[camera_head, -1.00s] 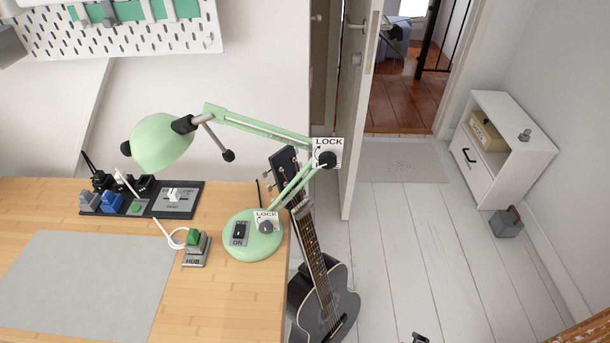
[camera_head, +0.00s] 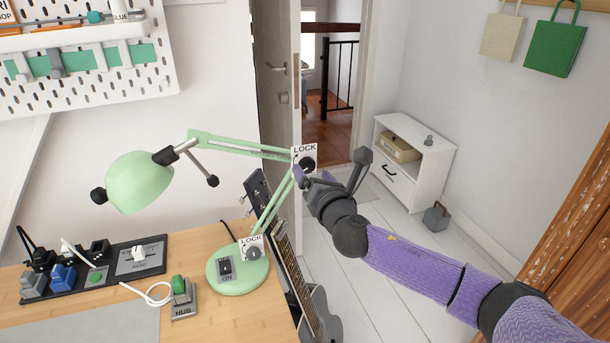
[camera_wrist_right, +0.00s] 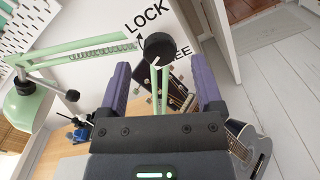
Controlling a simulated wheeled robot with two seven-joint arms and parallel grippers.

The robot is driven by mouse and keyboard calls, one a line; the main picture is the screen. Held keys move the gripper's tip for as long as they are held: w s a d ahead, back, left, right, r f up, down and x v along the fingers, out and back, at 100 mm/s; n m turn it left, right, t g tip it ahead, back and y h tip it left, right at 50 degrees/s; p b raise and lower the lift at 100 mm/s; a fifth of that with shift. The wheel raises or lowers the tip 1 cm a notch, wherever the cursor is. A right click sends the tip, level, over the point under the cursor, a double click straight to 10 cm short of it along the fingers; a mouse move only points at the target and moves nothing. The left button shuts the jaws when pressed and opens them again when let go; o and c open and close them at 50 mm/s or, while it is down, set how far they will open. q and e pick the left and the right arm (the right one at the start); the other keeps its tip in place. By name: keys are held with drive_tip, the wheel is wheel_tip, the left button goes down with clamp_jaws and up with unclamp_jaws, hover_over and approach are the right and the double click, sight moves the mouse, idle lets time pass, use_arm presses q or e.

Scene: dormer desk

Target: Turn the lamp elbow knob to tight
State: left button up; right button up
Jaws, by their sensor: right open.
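The green desk lamp (camera_head: 140,183) stands at the right end of the desk on its round base (camera_head: 238,278). At its elbow is a black round knob (camera_head: 308,164) in front of a white plate marked LOCK (camera_head: 304,149). My right gripper (camera_head: 328,178) is open beside the elbow, to the right of the knob. In the right wrist view the knob (camera_wrist_right: 159,47) lies ahead of the two purple fingers (camera_wrist_right: 162,88), between their lines and apart from them. The plate there reads LOCK and partly FREE. A second LOCK plate and knob (camera_head: 253,253) are on the base. My left gripper is out of view.
A dark guitar (camera_head: 318,310) leans beside the desk, below my right arm. A switch panel (camera_head: 98,270) and a hub (camera_head: 182,298) lie on the desk (camera_head: 205,320). A white cabinet (camera_head: 425,190) stands behind my arm.

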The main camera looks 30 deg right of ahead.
sight(308, 168)
drive_tip(key=shift+x, duration=1.25)
drive_tip(key=shift+w, duration=0.25)
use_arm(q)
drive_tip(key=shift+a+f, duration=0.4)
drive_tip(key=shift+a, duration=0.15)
use_arm(e)
clamp_jaws()
